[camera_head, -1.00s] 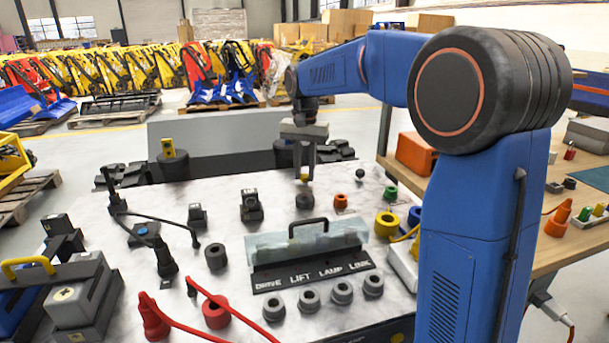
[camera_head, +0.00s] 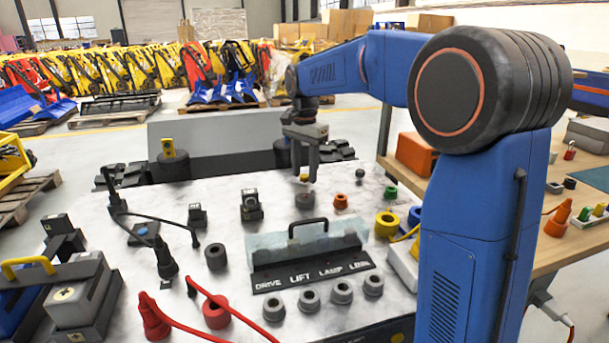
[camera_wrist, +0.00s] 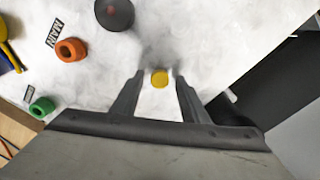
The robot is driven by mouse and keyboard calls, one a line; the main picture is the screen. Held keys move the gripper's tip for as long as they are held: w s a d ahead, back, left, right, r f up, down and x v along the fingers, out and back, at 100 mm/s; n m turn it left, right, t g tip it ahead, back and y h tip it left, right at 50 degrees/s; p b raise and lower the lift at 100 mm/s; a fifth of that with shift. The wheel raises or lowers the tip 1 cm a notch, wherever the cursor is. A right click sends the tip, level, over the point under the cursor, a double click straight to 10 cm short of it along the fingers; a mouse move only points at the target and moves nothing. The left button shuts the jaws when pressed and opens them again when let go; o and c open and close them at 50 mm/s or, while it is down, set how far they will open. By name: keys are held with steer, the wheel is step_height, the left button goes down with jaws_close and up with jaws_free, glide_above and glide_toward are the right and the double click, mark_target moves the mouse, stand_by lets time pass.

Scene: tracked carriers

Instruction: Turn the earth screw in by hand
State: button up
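A small yellow round knob, which I take to be the earth screw (camera_wrist: 159,78), shows in the wrist view between my fingertips, with a narrow gap on each side. It also shows as a small yellow spot in the head view (camera_head: 304,177), partly hidden by the fingers. My gripper (camera_head: 305,179) points straight down over the far part of the white panel, behind a dark grey round cap. In the wrist view my gripper (camera_wrist: 159,75) is open, its fingers on either side of the knob. The knob's seat is hidden beneath it.
The dark grey cap (camera_wrist: 114,12) is close to the fingers. An orange ring (camera_wrist: 70,50) marked MAIN and a green ring (camera_wrist: 41,106) lie to one side. A clear-covered box with a handle (camera_head: 308,250) stands nearer on the white panel (camera_head: 215,285).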

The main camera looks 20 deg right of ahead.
steer(key=n, duration=0.3)
steer(key=shift+n, duration=0.4)
steer(key=n, duration=0.3)
steer(key=shift+n, duration=0.4)
steer(key=n, duration=0.3)
steer(key=shift+n, duration=0.4)
steer(key=n, duration=0.3)
steer(key=shift+n, duration=0.4)
steer(key=n, duration=0.7)
steer(key=shift+n, duration=0.3)
steer(key=n, duration=0.6)
